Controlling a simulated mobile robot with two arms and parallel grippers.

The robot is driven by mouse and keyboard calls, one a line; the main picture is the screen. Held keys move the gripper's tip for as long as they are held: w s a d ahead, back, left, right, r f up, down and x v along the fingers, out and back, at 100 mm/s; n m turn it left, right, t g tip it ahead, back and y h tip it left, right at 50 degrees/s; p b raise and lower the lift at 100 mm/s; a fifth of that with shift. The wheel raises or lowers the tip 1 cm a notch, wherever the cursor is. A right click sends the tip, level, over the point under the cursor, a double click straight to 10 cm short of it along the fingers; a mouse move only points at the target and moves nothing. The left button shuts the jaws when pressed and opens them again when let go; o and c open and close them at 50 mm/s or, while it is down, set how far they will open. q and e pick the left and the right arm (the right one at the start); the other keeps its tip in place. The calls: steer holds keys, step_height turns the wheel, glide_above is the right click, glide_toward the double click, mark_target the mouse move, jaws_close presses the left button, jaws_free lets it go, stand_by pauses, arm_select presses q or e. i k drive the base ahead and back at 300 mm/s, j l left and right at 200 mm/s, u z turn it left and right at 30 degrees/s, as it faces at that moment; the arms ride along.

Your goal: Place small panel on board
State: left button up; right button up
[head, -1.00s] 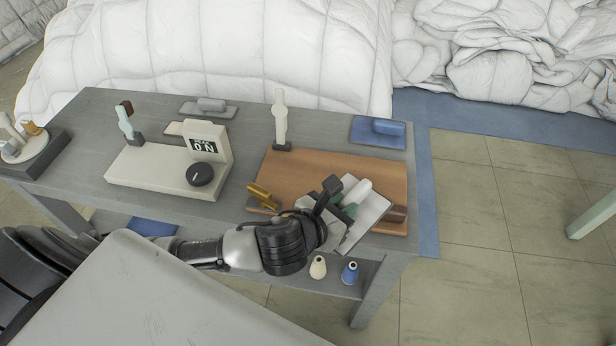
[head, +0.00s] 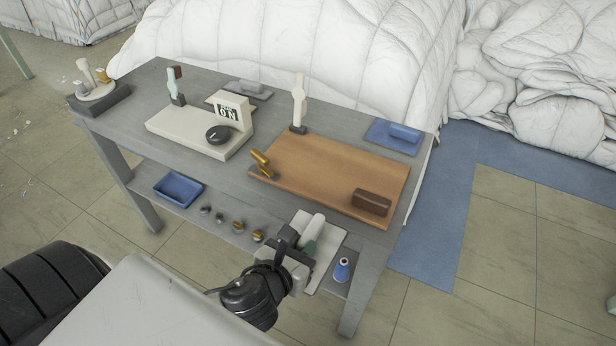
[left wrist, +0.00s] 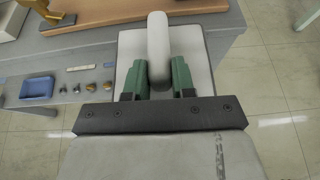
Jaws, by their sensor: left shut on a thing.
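My left gripper (head: 300,250) is shut on the handle of a small white panel (head: 325,262). In the left wrist view, the green fingertips (left wrist: 161,78) clasp the rounded white handle on the panel (left wrist: 190,45). The panel is in the air in front of the table's front edge, apart from the board. The brown wooden board (head: 320,165) lies on the right part of the grey table, with a dark brown block (head: 372,202) at its front right corner and a brass piece (head: 262,163) at its left edge. My right gripper is not in view.
A cream device with a dial (head: 218,134) stands left of the board. A blue panel (head: 393,136) lies behind its right end. An upright white tool (head: 298,103) stands behind it. The lower shelf holds a blue tray (head: 178,188), several small knobs and a blue spool (head: 342,269).

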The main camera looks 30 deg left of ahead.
mark_target(306, 158)
steer(key=i+l+u, duration=0.15)
steer(key=l+u, duration=0.35)
steer(key=l, duration=0.55)
steer(key=l+u, duration=0.5)
steer(key=l, duration=0.5)
steer(key=i+l+u, duration=0.35)
steer(key=l, duration=0.2)
steer(key=i+l+u, duration=0.35)
steer(key=l, duration=0.25)
steer(key=i+l+u, duration=0.2)
steer(key=l, duration=0.15)
steer(key=i+l+u, duration=0.15)
steer(key=l, duration=0.25)
steer(key=i+l+u, duration=0.55)
steer(key=i, duration=0.1)
